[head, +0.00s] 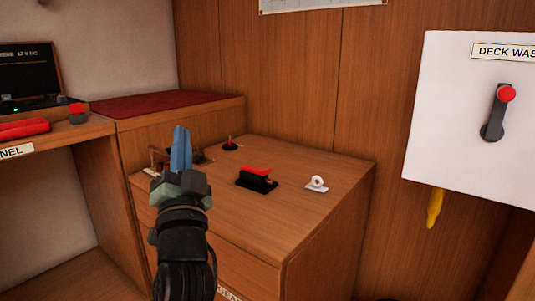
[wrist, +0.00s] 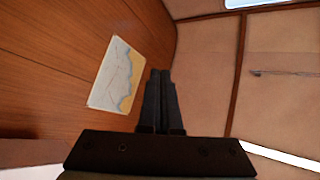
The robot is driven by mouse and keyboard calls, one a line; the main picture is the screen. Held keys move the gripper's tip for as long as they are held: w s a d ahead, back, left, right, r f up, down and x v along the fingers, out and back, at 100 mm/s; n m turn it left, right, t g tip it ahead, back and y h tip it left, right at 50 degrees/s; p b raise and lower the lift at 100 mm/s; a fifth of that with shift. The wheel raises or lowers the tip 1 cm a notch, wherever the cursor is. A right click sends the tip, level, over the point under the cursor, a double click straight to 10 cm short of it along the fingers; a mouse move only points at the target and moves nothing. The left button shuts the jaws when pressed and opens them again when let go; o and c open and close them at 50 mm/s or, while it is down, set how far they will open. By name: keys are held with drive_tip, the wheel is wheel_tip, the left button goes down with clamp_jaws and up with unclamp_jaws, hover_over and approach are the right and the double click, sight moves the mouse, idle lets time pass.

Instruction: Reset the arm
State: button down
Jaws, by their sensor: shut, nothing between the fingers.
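My gripper (head: 180,150) stands upright in the head view, with blue fingers pointing up in front of the wooden cabinet. It is shut and holds nothing. In the wrist view my gripper (wrist: 160,75) shows as two dark fingers pressed together. Behind them are the wooden wall and a pale ceiling. The arm rises from the bottom of the head view and hides part of the cabinet front.
The wooden cabinet (head: 300,165) carries a black block with a red top (head: 257,179) and a small white fitting (head: 317,184). A white DECK WAS... panel (head: 455,120) with a red-knobbed lever (head: 497,115) is at right. A chart (wrist: 117,75) hangs on the wall.

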drive_tip(key=s+d+r+n+t+h+p, duration=0.25)
drive_tip(key=s+d+r, duration=0.45)
drive_tip(key=s+r, duration=0.45)
drive_tip(key=s+d+r+n+t+h+p, duration=0.1)
drive_tip(key=s+d+r+n+h+p, duration=0.2)
drive_tip(key=s+d+r, duration=0.65)
wheel_tip(320, 180, up, 39)
drive_tip(key=s+a+p, duration=0.2)
drive_tip(key=p, duration=3.5)
drive_tip(key=shift+s+a+r+p, duration=0.15)
drive_tip(key=shift+p, duration=0.15)
